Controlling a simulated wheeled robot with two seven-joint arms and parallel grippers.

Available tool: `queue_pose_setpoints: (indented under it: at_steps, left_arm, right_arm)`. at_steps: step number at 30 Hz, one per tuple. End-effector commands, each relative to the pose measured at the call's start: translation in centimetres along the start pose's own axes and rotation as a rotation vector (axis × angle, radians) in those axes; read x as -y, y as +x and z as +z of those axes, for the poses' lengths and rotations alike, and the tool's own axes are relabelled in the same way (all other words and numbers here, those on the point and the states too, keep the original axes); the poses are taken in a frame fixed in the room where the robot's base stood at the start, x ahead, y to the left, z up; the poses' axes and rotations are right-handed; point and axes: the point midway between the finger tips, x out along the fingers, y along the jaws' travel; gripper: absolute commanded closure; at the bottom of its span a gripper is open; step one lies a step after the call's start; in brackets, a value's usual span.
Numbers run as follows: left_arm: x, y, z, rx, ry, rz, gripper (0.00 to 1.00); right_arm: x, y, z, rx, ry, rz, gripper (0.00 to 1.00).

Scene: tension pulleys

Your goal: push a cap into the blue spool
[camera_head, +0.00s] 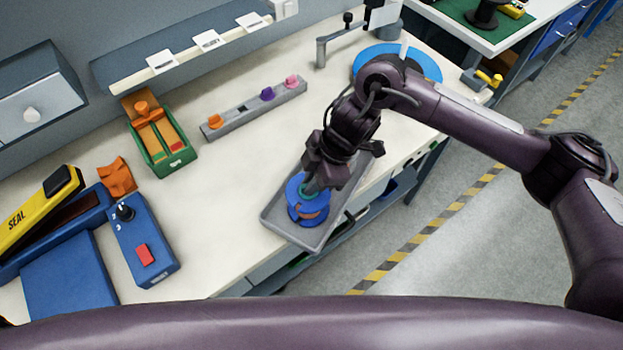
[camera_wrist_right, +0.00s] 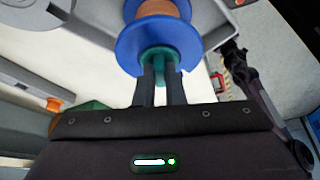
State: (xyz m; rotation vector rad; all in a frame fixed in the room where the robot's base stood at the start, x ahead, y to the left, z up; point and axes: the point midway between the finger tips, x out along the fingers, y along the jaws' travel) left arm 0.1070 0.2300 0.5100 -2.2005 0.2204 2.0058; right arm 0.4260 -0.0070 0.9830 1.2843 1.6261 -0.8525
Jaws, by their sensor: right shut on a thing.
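The blue spool (camera_head: 296,213) has two blue flanges and a copper-coloured winding; it stands on the grey tray (camera_head: 275,220) near the table's front edge. In the right wrist view the spool (camera_wrist_right: 130,42) is straight ahead of the fingers. My right gripper (camera_head: 314,184) is shut on a teal cap (camera_wrist_right: 158,55). The cap lies against the near blue flange, at its centre; how deep it sits in the spool I cannot tell. The gripper and the flange hide part of the cap. My left gripper is not in view.
A grey rack (camera_head: 228,122) with orange, purple and pink pieces lies behind the tray. A green box (camera_head: 164,168) and blue control box (camera_head: 130,252) stand left. A yellow sealer (camera_head: 28,222) is at far left. A blue disc (camera_head: 428,66) lies behind my right arm.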

Motion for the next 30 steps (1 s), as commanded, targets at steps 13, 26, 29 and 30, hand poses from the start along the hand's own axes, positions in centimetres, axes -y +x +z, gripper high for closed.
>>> queue_pose_setpoints:
  at_steps: [13, 26, 29, 30]
  left_arm:
    - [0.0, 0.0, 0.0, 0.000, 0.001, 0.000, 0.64]
    - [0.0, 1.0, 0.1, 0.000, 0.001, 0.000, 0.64]
    - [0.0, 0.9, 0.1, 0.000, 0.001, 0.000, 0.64]
    - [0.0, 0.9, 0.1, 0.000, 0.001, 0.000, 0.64]
  right_arm:
    - [0.1, 0.2, 0.1, 0.002, 0.001, -0.003, 0.65]
    - [-0.1, -4.8, 0.1, 0.003, -0.002, 0.003, 0.65]
    - [-0.1, -6.3, 0.1, 0.003, -0.001, 0.003, 0.65]
    - [0.0, -6.7, 0.1, 0.003, -0.001, 0.002, 0.65]
